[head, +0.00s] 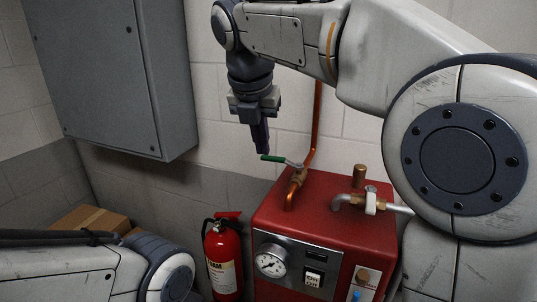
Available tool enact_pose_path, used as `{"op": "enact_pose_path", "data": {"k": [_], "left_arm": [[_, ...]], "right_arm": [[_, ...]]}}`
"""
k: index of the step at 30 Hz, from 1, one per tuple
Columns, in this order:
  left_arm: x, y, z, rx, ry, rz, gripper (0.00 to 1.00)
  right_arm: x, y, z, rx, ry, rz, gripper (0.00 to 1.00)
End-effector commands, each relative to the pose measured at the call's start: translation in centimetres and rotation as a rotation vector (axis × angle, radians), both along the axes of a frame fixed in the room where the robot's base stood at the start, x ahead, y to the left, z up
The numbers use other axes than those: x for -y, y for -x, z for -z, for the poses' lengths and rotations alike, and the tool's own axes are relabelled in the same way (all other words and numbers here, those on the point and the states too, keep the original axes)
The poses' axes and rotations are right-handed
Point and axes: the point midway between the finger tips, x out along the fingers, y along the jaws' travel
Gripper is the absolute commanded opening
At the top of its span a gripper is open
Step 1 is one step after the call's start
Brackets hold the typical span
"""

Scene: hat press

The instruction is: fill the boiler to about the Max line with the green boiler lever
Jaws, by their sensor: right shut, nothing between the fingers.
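The red boiler (335,224) stands at lower centre right. The green boiler lever (274,158) sits on a brass valve (298,177) where a copper pipe (316,120) meets the boiler top. The lever points left, roughly level. My right gripper (261,150) points down, shut and empty, with its fingertips just above or beside the lever's green end; I cannot tell whether they touch. A level gauge with a Max line cannot be made out clearly. My left arm shows at lower left; its gripper is out of view.
A round pressure gauge (271,261) and a switch (314,278) are on the boiler front. A second valve with a white handle (371,203) is on its right. A fire extinguisher (224,257) stands left of it. A grey wall cabinet (112,75) hangs upper left; cardboard boxes (93,219) lie below.

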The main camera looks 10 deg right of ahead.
Motion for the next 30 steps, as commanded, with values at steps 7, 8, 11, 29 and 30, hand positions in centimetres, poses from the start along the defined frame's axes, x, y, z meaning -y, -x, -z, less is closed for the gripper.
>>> {"op": "enact_pose_path", "data": {"k": [7,8,11,29,30], "left_arm": [[0.0,0.0,-0.6,0.0,0.0,0.001,0.53],[0.0,0.0,-0.7,0.0,0.0,0.001,0.53],[0.0,0.0,-1.9,0.0,0.0,0.002,0.53],[0.0,0.0,-2.9,0.0,0.0,0.005,0.53],[0.0,0.0,-2.9,0.0,0.0,0.005,0.53]], "right_arm": [[1.0,-1.8,5.1,-0.006,0.001,0.002,0.0],[1.0,-1.9,5.7,-0.006,0.001,0.001,0.0],[1.7,-3.4,5.5,-0.002,-0.001,0.005,0.0],[2.6,-5.7,5.9,0.0,-0.002,-0.001,0.0],[2.7,-5.7,5.9,0.0,-0.002,0.001,0.0]]}}
